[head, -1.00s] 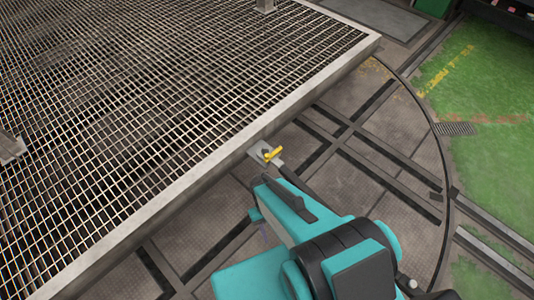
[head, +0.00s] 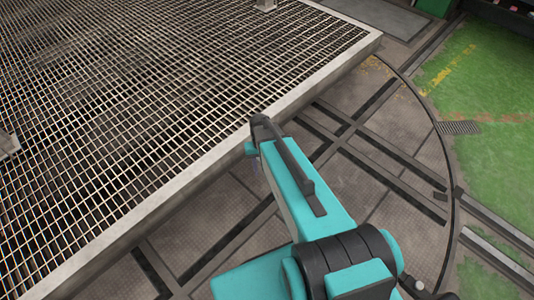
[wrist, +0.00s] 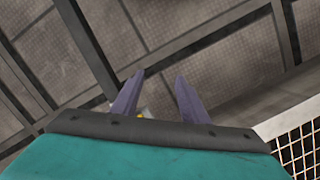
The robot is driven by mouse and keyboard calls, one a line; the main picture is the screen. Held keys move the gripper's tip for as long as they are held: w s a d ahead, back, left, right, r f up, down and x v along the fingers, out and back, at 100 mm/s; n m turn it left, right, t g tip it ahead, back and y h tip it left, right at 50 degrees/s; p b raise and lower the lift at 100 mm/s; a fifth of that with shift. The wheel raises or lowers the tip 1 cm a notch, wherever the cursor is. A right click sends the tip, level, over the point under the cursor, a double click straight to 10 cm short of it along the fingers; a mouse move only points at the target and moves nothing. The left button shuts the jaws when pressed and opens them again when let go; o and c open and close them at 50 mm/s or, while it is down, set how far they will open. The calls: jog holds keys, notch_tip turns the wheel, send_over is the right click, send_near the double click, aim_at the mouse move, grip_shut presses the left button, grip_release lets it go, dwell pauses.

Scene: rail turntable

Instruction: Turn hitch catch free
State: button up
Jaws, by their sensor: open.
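The yellow hitch catch (wrist: 140,116) shows in the wrist view only as a small yellow speck low between my fingers, just above the dark edge of my wrist; the rest of it is hidden. A pale patch lies beside it. My gripper (wrist: 156,88) is open, its two purple fingers apart with nothing held between them. In the head view my teal arm covers the place of the catch at the edge of the mesh platform (head: 190,192), and the fingertips are hidden. I cannot tell whether a finger touches the catch.
The mesh platform fills the left of the head view, and its corner shows at lower right in the wrist view (wrist: 300,150). Dark rails (head: 385,185) cross the plated round floor. Green floor (head: 490,90) lies to the right.

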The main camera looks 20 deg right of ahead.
jog(key=w+d+r+m+t+b, duration=0.1)
jog(key=w+d+r, duration=0.2)
jog(key=w, duration=0.3)
jog(key=w+d+r+t+b, duration=0.1)
jog(key=w+d+r, duration=0.3)
jog(key=w, duration=0.2)
jog(key=shift+w+m, duration=0.15)
jog(key=shift+m, duration=0.25)
jog(key=shift+f, duration=6.85)
grip_shut()
jog(key=shift+a, duration=0.25)
